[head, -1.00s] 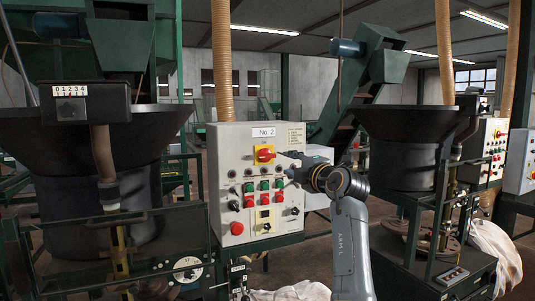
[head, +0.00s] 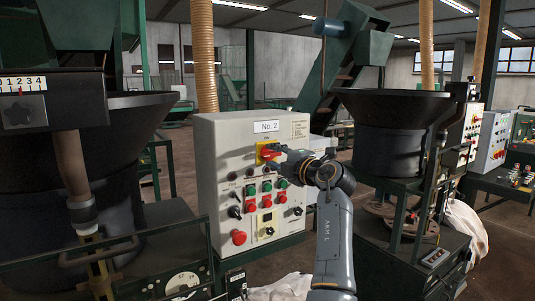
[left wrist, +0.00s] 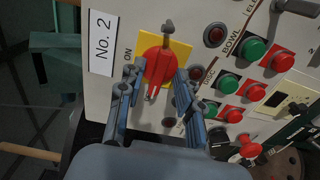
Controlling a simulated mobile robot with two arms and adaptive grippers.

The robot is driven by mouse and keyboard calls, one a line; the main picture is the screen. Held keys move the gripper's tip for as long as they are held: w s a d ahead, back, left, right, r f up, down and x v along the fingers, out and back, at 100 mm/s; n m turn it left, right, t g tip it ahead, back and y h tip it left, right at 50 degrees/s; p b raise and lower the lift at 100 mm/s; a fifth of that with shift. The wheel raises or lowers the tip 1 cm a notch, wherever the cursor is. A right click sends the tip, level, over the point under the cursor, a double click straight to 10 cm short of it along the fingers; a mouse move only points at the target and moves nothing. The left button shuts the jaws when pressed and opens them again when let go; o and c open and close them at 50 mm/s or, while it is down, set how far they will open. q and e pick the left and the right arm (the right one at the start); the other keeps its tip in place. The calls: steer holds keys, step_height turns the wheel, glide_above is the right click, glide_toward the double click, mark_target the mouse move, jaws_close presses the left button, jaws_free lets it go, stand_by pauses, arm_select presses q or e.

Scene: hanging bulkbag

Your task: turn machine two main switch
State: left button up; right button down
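The main switch (head: 268,153) is a red rotary knob on a yellow plate, near the top of the grey control panel marked No. 2 (head: 222,150). In the left wrist view the red knob (left wrist: 159,68) shows with a grey handle bar, and the word ON is printed beside it. My left gripper (head: 284,157) is at the right side of the switch. In the left wrist view the left gripper (left wrist: 156,80) is open, with one finger on each side of the knob. I cannot tell whether the fingers touch it. My right gripper is not in view.
Green and red push buttons (head: 267,185), black selectors and a red mushroom button (head: 239,237) sit below the switch, close to my gripper. A black hopper bowl (head: 390,125) stands to the right. Another large bowl (head: 130,130) stands to the left.

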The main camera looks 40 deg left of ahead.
arm_select(q)
steer(key=shift+d+r, duration=0.1)
steer(key=shift+d, duration=0.4)
steer(key=shift+c, duration=0.6)
jaws_close()
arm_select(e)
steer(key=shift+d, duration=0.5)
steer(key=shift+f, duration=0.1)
